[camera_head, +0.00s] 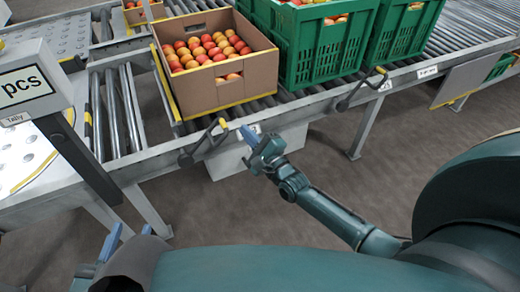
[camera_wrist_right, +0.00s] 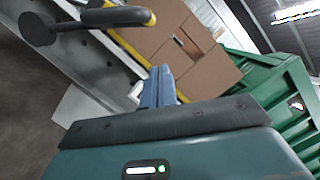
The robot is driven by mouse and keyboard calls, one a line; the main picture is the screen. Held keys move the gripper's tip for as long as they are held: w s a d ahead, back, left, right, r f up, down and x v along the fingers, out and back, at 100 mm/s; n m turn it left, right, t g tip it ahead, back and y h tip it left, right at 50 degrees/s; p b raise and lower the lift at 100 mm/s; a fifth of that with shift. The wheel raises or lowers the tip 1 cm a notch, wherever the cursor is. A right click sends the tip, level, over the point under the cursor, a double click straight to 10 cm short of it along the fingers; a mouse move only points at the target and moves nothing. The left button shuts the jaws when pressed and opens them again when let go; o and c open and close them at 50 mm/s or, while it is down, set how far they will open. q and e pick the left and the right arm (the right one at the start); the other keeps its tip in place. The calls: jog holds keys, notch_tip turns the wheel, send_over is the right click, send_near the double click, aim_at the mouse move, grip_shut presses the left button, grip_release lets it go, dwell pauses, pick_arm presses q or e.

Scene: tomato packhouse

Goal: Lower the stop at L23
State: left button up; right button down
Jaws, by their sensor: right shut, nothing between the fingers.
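Two dark crank levers with yellow tips stick out from the conveyor's front rail. The left one (camera_head: 203,142) is by the cardboard box, and the right one (camera_head: 360,91) is below the green crates. A yellow-edged bar (camera_head: 164,82) stands across the rollers at the box's left side. My right gripper (camera_head: 247,133) is shut and empty, just right of the left lever and apart from it. In the right wrist view its fingers (camera_wrist_right: 158,86) point at the rail, with a lever (camera_wrist_right: 95,20) at upper left. My left gripper (camera_head: 128,236) is low at left, fingers apart. Rail labels are unreadable.
A cardboard box (camera_head: 222,92) of tomatoes and green crates (camera_head: 315,52) stand on the rollers. A grey sign reading "pcs" (camera_head: 28,85) stands at left. Labels (camera_head: 428,71) are on the rail. The floor (camera_head: 400,135) before the conveyor is clear.

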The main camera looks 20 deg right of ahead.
pick_arm(q)
jog(key=shift+p, duration=0.35)
pick_arm(e)
jog(key=shift+a+r, duration=0.55)
jog(key=shift+a, duration=0.3)
jog(key=shift+a+r, duration=0.55)
jog(key=shift+a, duration=0.25)
pick_arm(q)
jog(key=shift+r, duration=0.1)
pick_arm(e)
jog(key=shift+r, duration=0.15)
